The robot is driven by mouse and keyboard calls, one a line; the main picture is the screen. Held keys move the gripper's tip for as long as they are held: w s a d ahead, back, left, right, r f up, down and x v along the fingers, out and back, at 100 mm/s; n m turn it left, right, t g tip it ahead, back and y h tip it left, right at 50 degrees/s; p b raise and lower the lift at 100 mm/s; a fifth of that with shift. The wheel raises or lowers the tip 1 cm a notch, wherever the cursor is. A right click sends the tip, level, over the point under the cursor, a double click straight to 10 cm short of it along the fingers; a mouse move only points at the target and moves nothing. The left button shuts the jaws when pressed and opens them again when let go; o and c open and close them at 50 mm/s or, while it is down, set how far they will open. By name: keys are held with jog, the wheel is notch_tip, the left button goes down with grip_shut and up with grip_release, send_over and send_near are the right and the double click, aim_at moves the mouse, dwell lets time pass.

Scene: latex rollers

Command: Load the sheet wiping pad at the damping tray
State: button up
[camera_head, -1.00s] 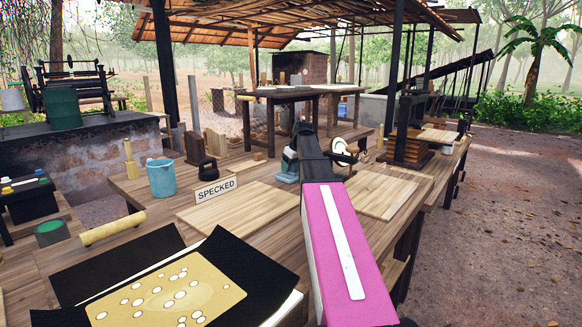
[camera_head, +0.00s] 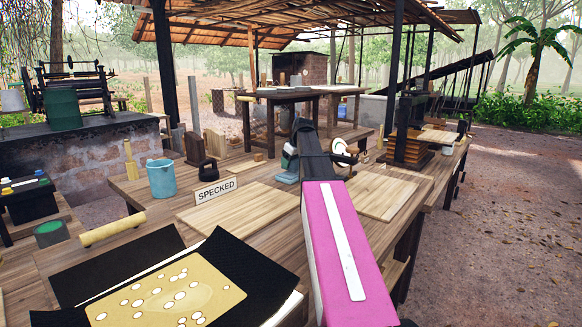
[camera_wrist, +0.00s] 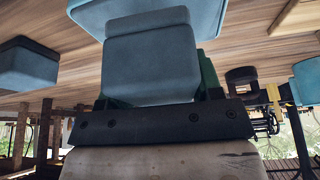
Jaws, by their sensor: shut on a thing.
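My gripper (camera_wrist: 160,95) is shut on a blue-grey block-shaped pad (camera_wrist: 152,65), which fills the middle of the wrist view. Dark green parts show at both sides of the pad. A lighter blue tray (camera_wrist: 205,15) lies just beyond the pad; whether they touch cannot be told. In the head view a small light blue tray (camera_head: 287,178) sits on the bench beside the end of my pink arm. My gripper and the pad are mostly hidden there by the arm.
A spotted tan sheet (camera_head: 165,296) lies in front. Another blue block (camera_wrist: 28,65) shows left in the wrist view.

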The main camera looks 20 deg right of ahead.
jog(key=shift+r, duration=2.6)
